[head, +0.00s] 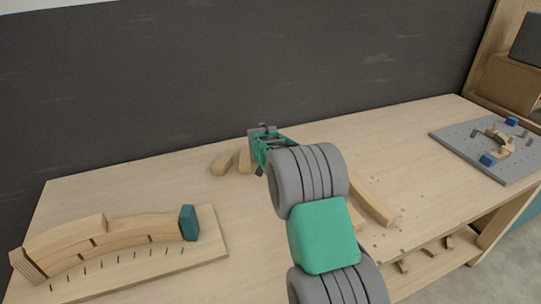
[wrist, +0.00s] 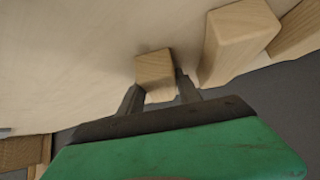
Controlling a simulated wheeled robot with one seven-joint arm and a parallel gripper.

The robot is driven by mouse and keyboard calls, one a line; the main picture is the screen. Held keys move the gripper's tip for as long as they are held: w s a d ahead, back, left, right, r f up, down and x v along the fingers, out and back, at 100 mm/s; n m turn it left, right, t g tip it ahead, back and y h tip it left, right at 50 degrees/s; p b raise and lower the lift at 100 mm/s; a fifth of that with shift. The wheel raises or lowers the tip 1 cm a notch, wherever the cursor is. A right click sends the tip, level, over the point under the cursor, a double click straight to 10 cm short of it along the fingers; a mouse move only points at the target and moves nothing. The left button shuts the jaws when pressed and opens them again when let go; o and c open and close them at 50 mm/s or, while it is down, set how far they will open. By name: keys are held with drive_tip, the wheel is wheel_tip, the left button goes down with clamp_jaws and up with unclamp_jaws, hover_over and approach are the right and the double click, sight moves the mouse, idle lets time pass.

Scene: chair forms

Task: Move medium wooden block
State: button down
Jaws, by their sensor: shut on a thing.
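My gripper (wrist: 160,88) is shut on a pale wooden block (wrist: 155,66) in the wrist view, with one dark finger on each side of it. I take this as the medium wooden block. In the head view my gripper (head: 259,171) is near the back of the table, and my own arm hides the held block. Two more wooden blocks stand close beside it: a nearer one (wrist: 238,38), also in the head view (head: 245,160), and a farther one (wrist: 297,28), also in the head view (head: 222,163). I cannot tell whether the held block touches the table.
The wooden table (head: 140,190) has a dark wall behind it. A board (head: 215,239) with curved wooden strips and a teal block (head: 188,223) lies front left. Long wooden pieces (head: 372,200) lie right of my arm. A grey pegboard (head: 470,150) lies far right.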

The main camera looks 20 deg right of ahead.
drive_tip(key=c, duration=0.7)
unclamp_jaws()
drive_tip(key=shift+c, duration=0.2)
drive_tip(key=b+v, duration=0.1)
drive_tip(key=v, duration=0.6)
drive_tip(key=shift+s+a+r, duration=0.1)
drive_tip(key=shift+s+r, duration=0.15)
drive_tip(key=shift+r, duration=0.05)
drive_tip(key=shift+s+a+r, duration=0.1)
drive_tip(key=shift+s+a, duration=0.05)
drive_tip(key=s+a+n+g+y, duration=0.1)
drive_tip(key=s+a, duration=0.3)
drive_tip(key=s, duration=0.7)
drive_tip(key=s+a+n+g+y+p, duration=0.1)
drive_tip(key=s+a, duration=0.4)
drive_tip(key=s, duration=0.7)
drive_tip(key=s+a+n+g+y, duration=0.1)
drive_tip(key=s+a+n+g, duration=0.2)
drive_tip(key=s, duration=0.9)
drive_tip(key=shift+a+f+y, duration=0.15)
drive_tip(key=shift+a+y, duration=0.05)
drive_tip(key=shift+a, duration=0.35)
drive_tip(key=shift+a+f+y, duration=0.15)
drive_tip(key=shift+a+y, duration=0.05)
drive_tip(key=shift+a, duration=0.3)
